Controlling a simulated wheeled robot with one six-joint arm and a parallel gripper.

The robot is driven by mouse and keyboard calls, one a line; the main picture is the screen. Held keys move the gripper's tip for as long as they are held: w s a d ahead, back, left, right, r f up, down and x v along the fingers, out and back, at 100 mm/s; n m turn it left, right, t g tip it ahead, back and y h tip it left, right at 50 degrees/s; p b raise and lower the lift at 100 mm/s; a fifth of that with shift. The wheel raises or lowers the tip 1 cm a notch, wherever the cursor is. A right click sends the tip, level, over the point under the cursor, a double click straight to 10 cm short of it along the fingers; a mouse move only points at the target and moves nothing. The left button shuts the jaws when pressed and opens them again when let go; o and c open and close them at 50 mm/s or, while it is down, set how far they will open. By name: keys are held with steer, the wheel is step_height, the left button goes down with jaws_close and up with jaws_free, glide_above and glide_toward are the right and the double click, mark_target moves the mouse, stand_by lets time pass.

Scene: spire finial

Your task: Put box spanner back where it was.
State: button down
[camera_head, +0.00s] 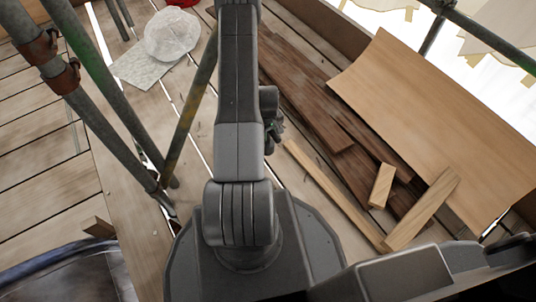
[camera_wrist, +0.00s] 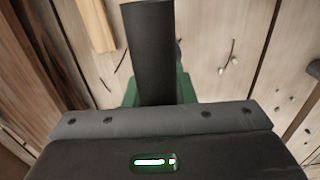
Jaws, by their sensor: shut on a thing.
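My gripper (camera_wrist: 158,92) shows in the wrist view as green parts on both sides of a dark tube. The tube looks like the box spanner (camera_wrist: 150,45). It is smooth, dark grey and straight, and sticks out from between the green jaws toward the top of the picture. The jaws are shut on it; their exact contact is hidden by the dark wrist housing. In the head view my arm hides most of the gripper, and only a small dark greenish part (camera_head: 277,131) shows at its right side. The spanner cannot be made out there.
Dark planks (camera_head: 315,105) and a large tan sheet (camera_head: 435,120) lie to the right, with pale offcuts (camera_head: 420,212) nearby. Scaffold poles (camera_head: 105,120) stand at left. Bare boards show between.

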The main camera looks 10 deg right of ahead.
step_height(320, 180, down, 9)
steer(key=b, duration=0.3)
steer(key=shift+r, duration=0.2)
steer(key=c, duration=1.2)
jaws_free()
steer(key=shift+f, duration=0.15)
step_height(320, 180, up, 12)
steer(key=p, duration=0.4)
steer(key=shift+r, duration=0.2)
